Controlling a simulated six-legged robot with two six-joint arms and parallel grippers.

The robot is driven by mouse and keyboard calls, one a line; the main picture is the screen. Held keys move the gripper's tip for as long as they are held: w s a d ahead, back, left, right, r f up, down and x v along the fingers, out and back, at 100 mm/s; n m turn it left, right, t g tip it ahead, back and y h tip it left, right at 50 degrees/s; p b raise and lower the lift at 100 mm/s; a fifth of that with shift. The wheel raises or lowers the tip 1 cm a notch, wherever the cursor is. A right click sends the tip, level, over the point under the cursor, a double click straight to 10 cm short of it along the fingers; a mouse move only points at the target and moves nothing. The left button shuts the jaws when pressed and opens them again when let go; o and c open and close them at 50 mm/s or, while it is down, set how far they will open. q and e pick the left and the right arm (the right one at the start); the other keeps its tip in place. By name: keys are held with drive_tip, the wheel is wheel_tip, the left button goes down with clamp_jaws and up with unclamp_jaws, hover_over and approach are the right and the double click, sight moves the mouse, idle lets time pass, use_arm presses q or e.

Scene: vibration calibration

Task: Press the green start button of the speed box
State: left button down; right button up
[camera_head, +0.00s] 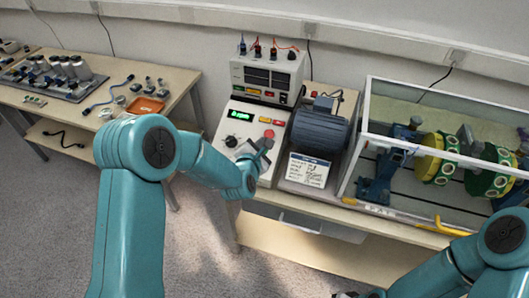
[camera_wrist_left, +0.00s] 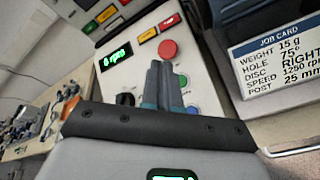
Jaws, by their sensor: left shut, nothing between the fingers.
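The speed box (camera_head: 221,130) is a pale sloped panel with a green lit display (camera_head: 239,115), a dark knob (camera_head: 231,141) and a red button (camera_head: 268,133). My left gripper (camera_head: 267,144) is shut and empty over the panel's right side, just below the red button in the picture. In the left wrist view, the closed fingers (camera_wrist_left: 160,68) lie over the panel (camera_wrist_left: 203,88), beside the red button (camera_wrist_left: 168,49). A small green button (camera_wrist_left: 183,80) shows right of the fingers, partly hidden. I cannot tell if the fingertips touch the panel. Only a dark edge of my right gripper (camera_head: 348,295) shows.
A meter unit (camera_head: 267,77) stands behind the speed box. A motor (camera_head: 320,130) and job card (camera_head: 308,171) are close on the right, then a clear-walled enclosure (camera_head: 365,120) with yellow-green discs. A side table (camera_head: 182,85) with small parts is at left.

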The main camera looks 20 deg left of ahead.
use_arm(q)
drive_tip(key=f, duration=0.1)
drive_tip(key=w+f+b, duration=0.1)
drive_tip(key=f+b, duration=0.1)
drive_tip(key=f, duration=0.1)
drive_tip(key=shift+w, duration=0.4)
drive_tip(key=shift+w+f+b, duration=0.1)
drive_tip(key=shift+f+b, duration=0.15)
drive_tip(key=shift+b, duration=0.3)
drive_tip(key=shift+w+d+f+b, duration=0.1)
drive_tip(key=shift+w+f+b, duration=0.1)
drive_tip(key=shift+b, duration=0.1)
drive_tip(key=shift+r, duration=0.1)
idle(0.8)
drive_tip(key=shift+w+f+b, duration=0.2)
drive_tip(key=shift+f+b, duration=0.2)
drive_tip(key=shift+b, duration=0.55)
